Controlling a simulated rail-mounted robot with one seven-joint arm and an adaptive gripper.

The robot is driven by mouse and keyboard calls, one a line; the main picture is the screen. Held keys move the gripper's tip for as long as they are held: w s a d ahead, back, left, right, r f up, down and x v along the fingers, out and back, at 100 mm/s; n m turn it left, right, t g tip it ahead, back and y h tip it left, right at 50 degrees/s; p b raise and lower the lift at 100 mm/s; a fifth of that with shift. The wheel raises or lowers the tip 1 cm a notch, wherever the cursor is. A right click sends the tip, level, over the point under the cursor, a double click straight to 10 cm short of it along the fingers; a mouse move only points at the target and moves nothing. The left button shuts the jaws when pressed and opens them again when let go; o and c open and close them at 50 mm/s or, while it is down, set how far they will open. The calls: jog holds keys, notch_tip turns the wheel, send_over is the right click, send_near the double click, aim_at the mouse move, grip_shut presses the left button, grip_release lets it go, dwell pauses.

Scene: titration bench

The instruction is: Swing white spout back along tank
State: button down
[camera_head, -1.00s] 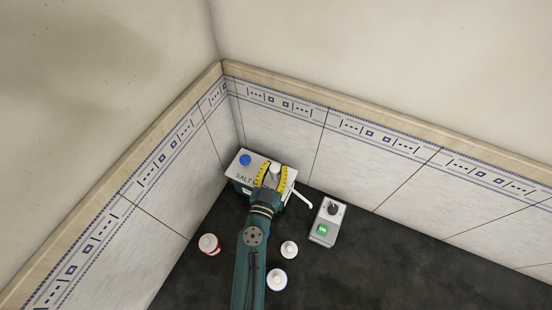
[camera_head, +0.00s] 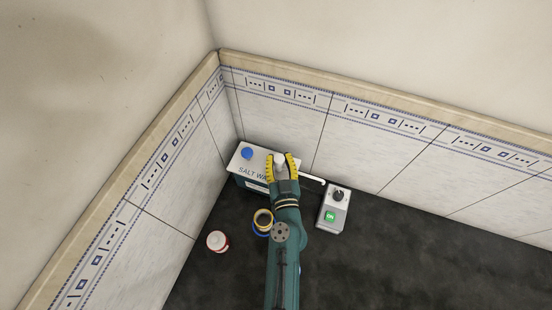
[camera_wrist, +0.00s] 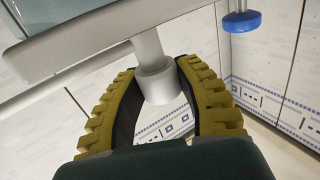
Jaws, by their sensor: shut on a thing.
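The salt water tank (camera_head: 244,170) stands in the corner, with a white top and a blue knob (camera_head: 247,153). The knob also shows at the upper right of the wrist view (camera_wrist: 241,22). The white spout (camera_head: 316,180) sticks out to the right from the tank's right end, nearly in line with the tank. My gripper (camera_head: 282,162) is over the right part of the tank top. Its yellow fingers are shut on the spout's pale upright post, which shows between them in the wrist view (camera_wrist: 154,80). The spout's near end is hidden by my gripper.
A grey box with a dark dial and a green ON button (camera_head: 333,209) stands close to the spout's tip. A red-and-white bottle (camera_head: 217,241) and a yellow-and-blue ringed container (camera_head: 263,219) stand left of my arm. Tiled walls close the back and left. The bench is clear on the right.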

jog(key=c, duration=0.6)
grip_release()
jog(key=shift+r, duration=0.1)
jog(key=shift+c, duration=0.2)
jog(key=shift+s, duration=0.2)
jog(key=s+d, duration=0.1)
jog(key=s, duration=1)
jog(key=shift+s+d, duration=0.3)
jog(key=shift+d, duration=0.05)
